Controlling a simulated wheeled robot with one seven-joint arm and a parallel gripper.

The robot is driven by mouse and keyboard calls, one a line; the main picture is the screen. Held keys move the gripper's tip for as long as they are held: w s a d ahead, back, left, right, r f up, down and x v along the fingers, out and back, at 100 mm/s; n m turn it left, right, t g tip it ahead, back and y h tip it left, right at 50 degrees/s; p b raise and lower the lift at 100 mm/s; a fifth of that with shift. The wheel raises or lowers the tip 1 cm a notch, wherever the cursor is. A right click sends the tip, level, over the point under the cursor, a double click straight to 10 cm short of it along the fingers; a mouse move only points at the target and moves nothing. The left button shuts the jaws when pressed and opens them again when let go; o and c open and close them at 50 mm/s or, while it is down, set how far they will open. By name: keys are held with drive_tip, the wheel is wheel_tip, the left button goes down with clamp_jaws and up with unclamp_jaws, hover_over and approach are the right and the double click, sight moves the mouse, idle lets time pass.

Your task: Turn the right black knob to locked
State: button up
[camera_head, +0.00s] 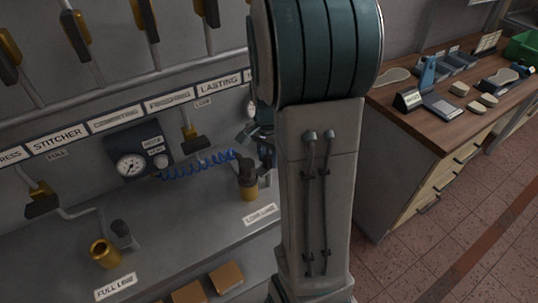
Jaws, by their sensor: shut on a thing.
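The right black knob (244,164) sits on top of a brass cylinder (249,188) above the "LOW LINE" label. My gripper (258,148) is at this knob, shut on it. My own arm hides much of the gripper, and the fingertips are small and dark. I cannot tell how far the knob is turned.
A gauge panel (138,152) is on the wall, with a coiled blue hose (198,165) running toward the right knob. Brown blocks (207,286) lie below the ledge. A wooden bench (437,125) with tools stands at right. The tiled floor beside it is clear.

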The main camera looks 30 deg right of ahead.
drive_tip(key=shift+m, duration=1.6)
drive_tip(key=o, duration=0.7)
drive_tip(key=shift+r, duration=0.1)
wheel_tip(320, 180, up, 14)
